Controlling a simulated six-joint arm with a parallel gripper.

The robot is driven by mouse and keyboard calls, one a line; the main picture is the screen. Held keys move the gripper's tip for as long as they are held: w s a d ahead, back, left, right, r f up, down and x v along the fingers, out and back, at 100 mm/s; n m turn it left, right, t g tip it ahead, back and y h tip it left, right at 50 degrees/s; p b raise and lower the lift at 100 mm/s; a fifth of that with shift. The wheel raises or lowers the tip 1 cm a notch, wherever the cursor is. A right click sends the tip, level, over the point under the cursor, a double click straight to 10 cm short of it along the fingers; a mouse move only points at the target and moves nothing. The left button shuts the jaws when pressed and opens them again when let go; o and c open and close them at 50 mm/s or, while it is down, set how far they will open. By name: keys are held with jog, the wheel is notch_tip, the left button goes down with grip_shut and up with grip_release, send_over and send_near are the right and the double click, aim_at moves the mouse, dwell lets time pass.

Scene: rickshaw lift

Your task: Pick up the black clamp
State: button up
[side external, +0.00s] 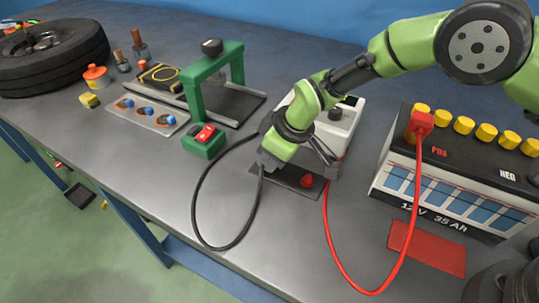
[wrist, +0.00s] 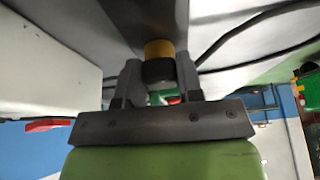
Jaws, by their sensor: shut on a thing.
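My gripper (side external: 300,166) is low over the dark grey plate (side external: 277,181) in front of the white charger box (side external: 344,128). In the wrist view my gripper (wrist: 158,85) has its two fingers on either side of a dark block, which I take to be the black clamp (wrist: 159,72). A yellow part shows just beyond this block. My gripper is shut on it. In the side view the clamp is hidden behind my gripper. The black cable (side external: 203,191) loops across the bench and ends at my gripper. Whether the clamp is clear of the plate cannot be told.
A red knob (side external: 307,181) is on the plate. A green press (side external: 215,80) and red switch (side external: 203,135) stand left.

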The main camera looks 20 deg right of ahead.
notch_tip(320, 180, up, 10)
dwell(0.6)
notch_tip(320, 180, up, 16)
jog(key=s+d+r+m+h, duration=0.1)
jog(key=s+d+m+h, duration=0.25)
jog(key=d+m, duration=0.65)
jog(key=s+d+m+h, duration=0.3)
jog(key=d+m+h, duration=0.1)
jog(key=d+m, duration=0.6)
jog(key=s+d+m+g+y, duration=0.1)
jog(key=s+d+m+g, duration=0.4)
jog(key=s+m, duration=0.45)
jog(key=s+d+m+g+y, duration=0.2)
jog(key=s+d+m, duration=0.55)
jog(key=m, duration=0.35)
jog(key=shift+h, duration=0.25)
jog(key=shift+s+a+f, duration=0.1)
jog(key=shift+a+f, duration=0.1)
jog(key=shift+f, duration=2.35)
jog(key=shift+a+f, duration=0.15)
jog(key=shift+f, duration=2.35)
